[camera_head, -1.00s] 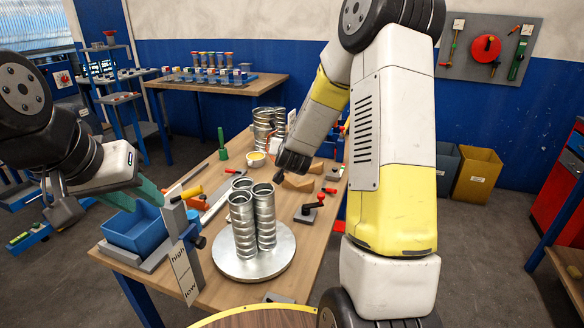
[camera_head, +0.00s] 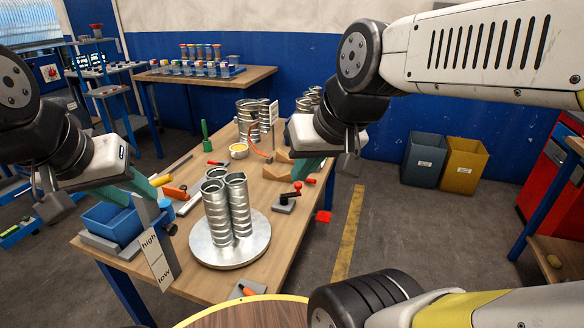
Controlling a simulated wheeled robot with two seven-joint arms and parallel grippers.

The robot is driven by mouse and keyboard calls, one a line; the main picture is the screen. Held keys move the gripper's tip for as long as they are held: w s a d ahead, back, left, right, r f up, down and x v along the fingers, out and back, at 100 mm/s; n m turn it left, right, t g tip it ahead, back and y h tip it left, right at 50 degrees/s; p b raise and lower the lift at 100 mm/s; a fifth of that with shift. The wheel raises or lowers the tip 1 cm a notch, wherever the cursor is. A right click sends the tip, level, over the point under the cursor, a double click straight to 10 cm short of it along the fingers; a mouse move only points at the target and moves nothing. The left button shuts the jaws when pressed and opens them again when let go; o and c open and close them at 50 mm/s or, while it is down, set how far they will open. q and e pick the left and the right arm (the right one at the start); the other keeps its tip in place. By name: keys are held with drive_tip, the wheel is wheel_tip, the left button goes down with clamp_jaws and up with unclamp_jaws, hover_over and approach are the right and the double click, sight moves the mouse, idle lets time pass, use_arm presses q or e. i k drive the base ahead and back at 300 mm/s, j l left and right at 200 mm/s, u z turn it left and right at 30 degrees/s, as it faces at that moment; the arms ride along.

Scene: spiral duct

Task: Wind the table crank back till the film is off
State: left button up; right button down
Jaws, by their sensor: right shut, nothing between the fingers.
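A bundle of silvery spiral ducts (camera_head: 228,205) stands upright on the round metal turntable (camera_head: 252,250) at the table's front. I cannot make out clear film on the ducts. A small crank with a red knob (camera_head: 297,186) sits on a grey base to the right of the turntable. My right gripper (camera_head: 306,168) is shut and empty, above and behind the crank, apart from it; its hand partly hides its fingers. My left gripper (camera_head: 146,189) has teal fingers near the post with the high/low scale (camera_head: 157,260), left of the ducts. Its jaw gap is hidden.
A blue bin (camera_head: 112,222) stands at the table's left, and an orange handle (camera_head: 174,192) beside the post. My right arm spans the upper right. Open floor lies right of the table.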

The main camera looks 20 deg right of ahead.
sight(283, 198)
drive_tip(key=l+u, duration=0.1)
drive_tip(key=l, duration=0.4)
drive_tip(key=k+l+u, duration=0.1)
drive_tip(key=l, duration=0.35)
drive_tip(key=k+l+u, duration=0.1)
drive_tip(key=l, duration=0.35)
drive_tip(key=i+l+u, duration=0.1)
drive_tip(key=l, duration=0.2)
drive_tip(key=i+l+u, duration=0.1)
drive_tip(key=l, duration=0.2)
drive_tip(key=i+l+u, duration=0.1)
drive_tip(key=l, duration=0.2)
drive_tip(key=i+l+u, duration=0.15)
drive_tip(key=i, duration=0.5)
